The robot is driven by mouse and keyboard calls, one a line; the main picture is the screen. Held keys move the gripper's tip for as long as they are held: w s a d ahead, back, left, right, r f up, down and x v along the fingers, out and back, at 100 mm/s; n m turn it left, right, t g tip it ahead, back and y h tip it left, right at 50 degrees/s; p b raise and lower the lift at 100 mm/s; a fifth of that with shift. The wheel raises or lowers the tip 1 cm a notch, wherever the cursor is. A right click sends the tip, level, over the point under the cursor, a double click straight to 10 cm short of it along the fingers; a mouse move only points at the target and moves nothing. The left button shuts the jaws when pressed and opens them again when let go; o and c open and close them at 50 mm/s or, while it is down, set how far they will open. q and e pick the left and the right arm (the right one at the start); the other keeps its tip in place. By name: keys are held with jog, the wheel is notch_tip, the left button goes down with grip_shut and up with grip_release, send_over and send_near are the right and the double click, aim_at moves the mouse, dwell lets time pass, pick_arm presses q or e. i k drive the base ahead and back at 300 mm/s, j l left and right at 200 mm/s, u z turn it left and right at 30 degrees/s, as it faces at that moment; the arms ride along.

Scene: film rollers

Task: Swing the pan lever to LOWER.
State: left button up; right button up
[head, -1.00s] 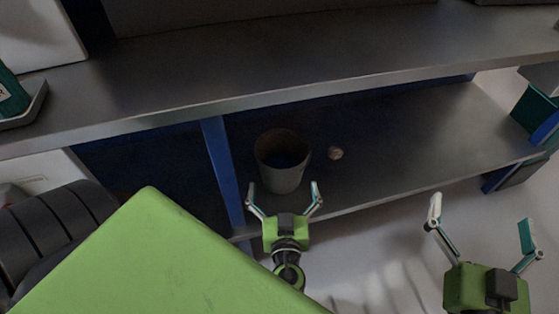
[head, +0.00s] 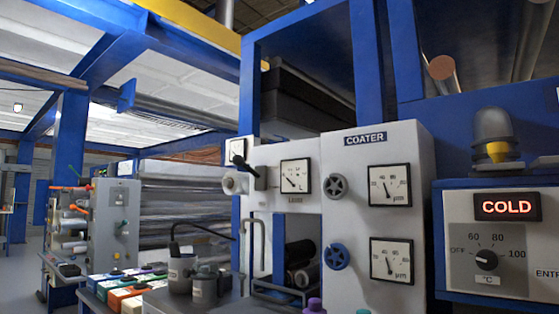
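The coater (head: 350,140), a pale grey machine in a blue frame, stands right of centre in the head view. A black-handled lever (head: 246,166) sits on its left panel, next to a square dial gauge (head: 295,176). The handle points up and to the left. I see no readable LOWER mark, so I cannot tell for sure that this is the pan lever. Neither of my grippers shows in this view.
A grey handwheel (head: 335,186) and a blue handwheel (head: 336,257) are on the coater's front. A control box (head: 500,240) reading COLD is at right. Metal pots (head: 204,287) and coloured boxes (head: 128,290) stand at lower left.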

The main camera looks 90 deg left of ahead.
aim_at(238, 160)
jog(key=u, duration=1.75)
